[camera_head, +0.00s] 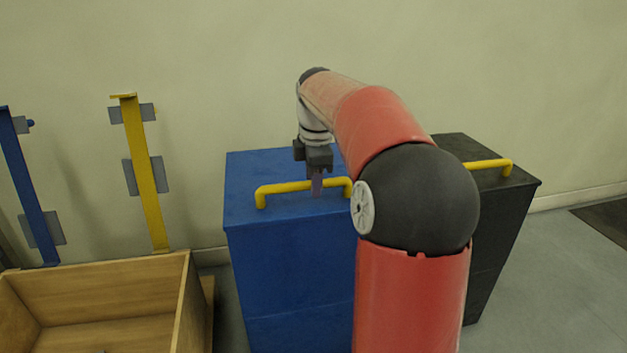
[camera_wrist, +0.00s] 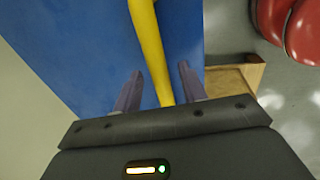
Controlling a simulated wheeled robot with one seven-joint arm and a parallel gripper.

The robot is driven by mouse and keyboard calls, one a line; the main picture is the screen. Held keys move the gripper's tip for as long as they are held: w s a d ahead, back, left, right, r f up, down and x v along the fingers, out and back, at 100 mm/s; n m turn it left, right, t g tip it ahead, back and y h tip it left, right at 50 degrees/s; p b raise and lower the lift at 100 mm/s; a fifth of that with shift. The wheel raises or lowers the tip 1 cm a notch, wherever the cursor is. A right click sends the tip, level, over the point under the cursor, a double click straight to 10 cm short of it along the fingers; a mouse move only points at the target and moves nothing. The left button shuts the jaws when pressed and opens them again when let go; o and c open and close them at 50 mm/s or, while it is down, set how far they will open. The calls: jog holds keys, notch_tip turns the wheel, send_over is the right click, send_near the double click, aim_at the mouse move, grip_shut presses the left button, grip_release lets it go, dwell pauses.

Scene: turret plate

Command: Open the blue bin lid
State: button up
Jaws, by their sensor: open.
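The blue bin (camera_head: 290,270) stands against the wall, left of my arm. Its blue lid (camera_head: 255,170) lies flat and closed, with a yellow bar handle (camera_head: 285,187) on top. My gripper (camera_head: 317,188) points down at the handle, near its middle and right part. In the wrist view the open fingers (camera_wrist: 158,88) stand on either side of the yellow handle (camera_wrist: 150,50), with gaps between; the blue lid (camera_wrist: 80,50) lies beneath. I cannot tell exactly how deep the fingers reach. My arm hides the bin's right side.
A black bin (camera_head: 500,220) with a yellow handle (camera_head: 490,166) stands to the right, partly behind my arm. A wooden crate (camera_head: 185,300) is at the lower left. Blue (camera_head: 28,190) and yellow (camera_head: 145,175) posts stand by the wall. Floor at right is clear.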

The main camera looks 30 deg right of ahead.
grip_shut()
jog(key=shift+r, duration=0.15)
